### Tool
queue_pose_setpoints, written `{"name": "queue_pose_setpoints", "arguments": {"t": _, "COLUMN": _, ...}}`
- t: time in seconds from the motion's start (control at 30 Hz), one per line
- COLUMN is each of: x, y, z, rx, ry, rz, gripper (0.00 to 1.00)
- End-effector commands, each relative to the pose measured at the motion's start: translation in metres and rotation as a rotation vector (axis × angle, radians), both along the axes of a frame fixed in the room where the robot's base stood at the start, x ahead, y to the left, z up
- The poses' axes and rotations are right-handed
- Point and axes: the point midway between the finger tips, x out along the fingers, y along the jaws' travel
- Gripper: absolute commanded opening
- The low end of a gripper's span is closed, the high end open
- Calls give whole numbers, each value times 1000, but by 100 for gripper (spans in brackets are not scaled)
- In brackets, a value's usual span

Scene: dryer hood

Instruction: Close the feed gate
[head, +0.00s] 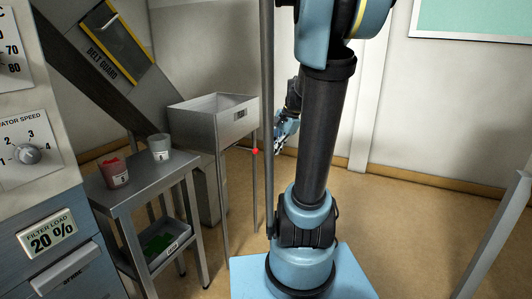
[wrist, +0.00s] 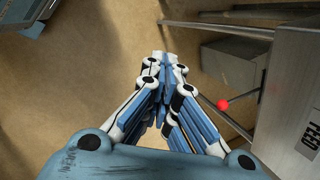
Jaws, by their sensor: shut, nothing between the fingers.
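A red ball knob (head: 255,151) shows beside the grey open-topped box on legs (head: 213,122), near its right-hand leg. In the wrist view the red knob (wrist: 223,105) ends a short thin rod beside a grey panel (wrist: 290,75) with a plate reading "FEED" (wrist: 309,140). The gate plate itself cannot be made out. My gripper (head: 279,143) is partly hidden behind my arm, right of the knob in the head view. In the wrist view my gripper (wrist: 163,62) is shut and empty, fingertips together over bare floor, apart from the knob on its right.
A steel cart (head: 140,182) with a red cup (head: 114,172) and a grey cup (head: 159,147) stands left of the box. A dial panel (head: 28,150) is at far left. Thin metal legs (wrist: 215,29) cross the wrist view near my fingers. Floor at right (head: 425,215) is mostly clear.

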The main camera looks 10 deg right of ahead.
Motion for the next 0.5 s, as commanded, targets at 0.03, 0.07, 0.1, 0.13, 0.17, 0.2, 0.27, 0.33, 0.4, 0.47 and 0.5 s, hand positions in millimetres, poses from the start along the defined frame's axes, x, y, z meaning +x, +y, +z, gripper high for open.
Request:
{"name": "queue_pose_setpoints", "arguments": {"t": 0.03, "x": 16, "y": -5, "z": 1, "rx": 29, "ry": 15, "rz": -55, "gripper": 0}}
{"name": "queue_pose_setpoints", "arguments": {"t": 0.07, "x": 24, "y": -7, "z": 2, "rx": 46, "ry": 25, "rz": -88, "gripper": 0}}
{"name": "queue_pose_setpoints", "arguments": {"t": 0.1, "x": 35, "y": -11, "z": 3, "rx": 70, "ry": 39, "rz": -133, "gripper": 0}}
{"name": "queue_pose_setpoints", "arguments": {"t": 0.13, "x": 43, "y": -13, "z": 3, "rx": 88, "ry": 49, "rz": -165, "gripper": 0}}
{"name": "queue_pose_setpoints", "arguments": {"t": 0.17, "x": 51, "y": -16, "z": 3, "rx": 106, "ry": 60, "rz": -197, "gripper": 0}}
{"name": "queue_pose_setpoints", "arguments": {"t": 0.2, "x": 61, "y": -20, "z": 3, "rx": 130, "ry": 74, "rz": -241, "gripper": 0}}
{"name": "queue_pose_setpoints", "arguments": {"t": 0.27, "x": 78, "y": -26, "z": 2, "rx": 166, "ry": 96, "rz": -304, "gripper": 0}}
{"name": "queue_pose_setpoints", "arguments": {"t": 0.33, "x": 96, "y": -34, "z": 1, "rx": 208, "ry": 123, "rz": -378, "gripper": 0}}
{"name": "queue_pose_setpoints", "arguments": {"t": 0.4, "x": 114, "y": -43, "z": -2, "rx": 251, "ry": 151, "rz": -451, "gripper": 0}}
{"name": "queue_pose_setpoints", "arguments": {"t": 0.47, "x": 130, "y": -51, "z": -5, "rx": 289, "ry": 177, "rz": -513, "gripper": 0}}
{"name": "queue_pose_setpoints", "arguments": {"t": 0.5, "x": 140, "y": -57, "z": -8, "rx": 312, "ry": 193, "rz": -552, "gripper": 0}}
